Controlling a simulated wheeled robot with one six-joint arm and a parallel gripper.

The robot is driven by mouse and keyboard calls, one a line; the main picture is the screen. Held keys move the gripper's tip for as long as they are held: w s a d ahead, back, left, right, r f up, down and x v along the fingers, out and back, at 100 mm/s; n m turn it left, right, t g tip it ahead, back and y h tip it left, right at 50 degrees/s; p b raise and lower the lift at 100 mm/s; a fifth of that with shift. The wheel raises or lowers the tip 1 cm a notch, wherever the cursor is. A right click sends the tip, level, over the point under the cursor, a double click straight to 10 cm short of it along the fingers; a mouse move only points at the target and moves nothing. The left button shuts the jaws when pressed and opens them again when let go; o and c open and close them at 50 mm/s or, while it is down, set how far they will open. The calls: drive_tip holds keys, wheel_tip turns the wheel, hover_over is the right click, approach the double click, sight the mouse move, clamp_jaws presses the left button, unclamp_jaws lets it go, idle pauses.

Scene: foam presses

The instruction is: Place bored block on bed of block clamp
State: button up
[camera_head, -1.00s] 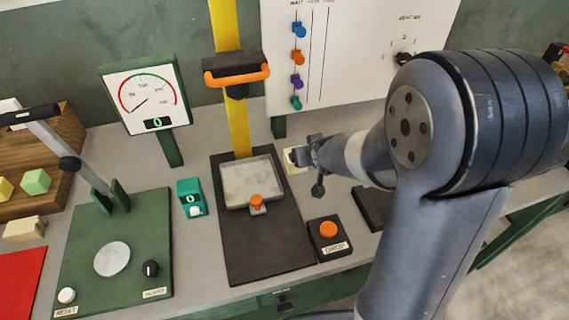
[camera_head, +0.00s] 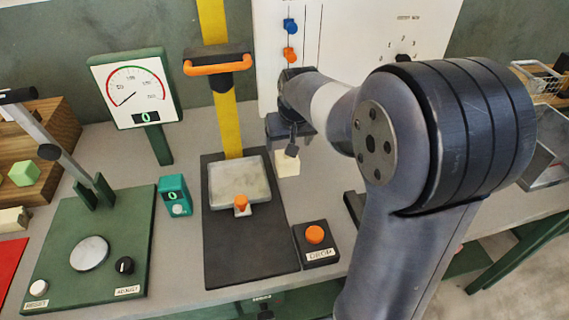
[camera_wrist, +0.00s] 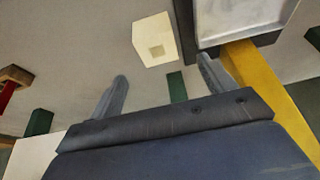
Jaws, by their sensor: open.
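The bored block is a cream block (camera_head: 287,163) on the grey bench, right of the yellow post. In the wrist view the bored block (camera_wrist: 155,40) shows a square hole in its face. My gripper (camera_head: 290,138) is above and behind it in the head view. In the wrist view my gripper (camera_wrist: 163,78) has its fingers apart with nothing between them, and the block lies beyond the fingertips. No part is labelled block clamp; a pale tray-like bed (camera_head: 222,188) with an orange knob (camera_head: 241,202) sits at the foot of the post and looks empty.
The yellow post (camera_head: 213,20) carries an orange-handled black head (camera_head: 218,65) above the bed. An orange DROP button (camera_head: 314,234) stands right of the black base. A teal counter (camera_head: 174,195) and green lever press (camera_head: 65,245) stand left. A white board (camera_head: 345,45) stands behind.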

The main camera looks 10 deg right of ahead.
drive_tip(key=x, duration=0.7)
drive_tip(key=shift+d+f, duration=0.15)
drive_tip(key=shift+f, duration=0.2)
drive_tip(key=c, duration=1.1)
drive_tip(key=shift+r, duration=0.15)
drive_tip(key=shift+c, duration=0.2)
wheel_tip(320, 180, up, 10)
drive_tip(key=shift+s+p, duration=0.2)
drive_tip(key=shift+p, duration=0.1)
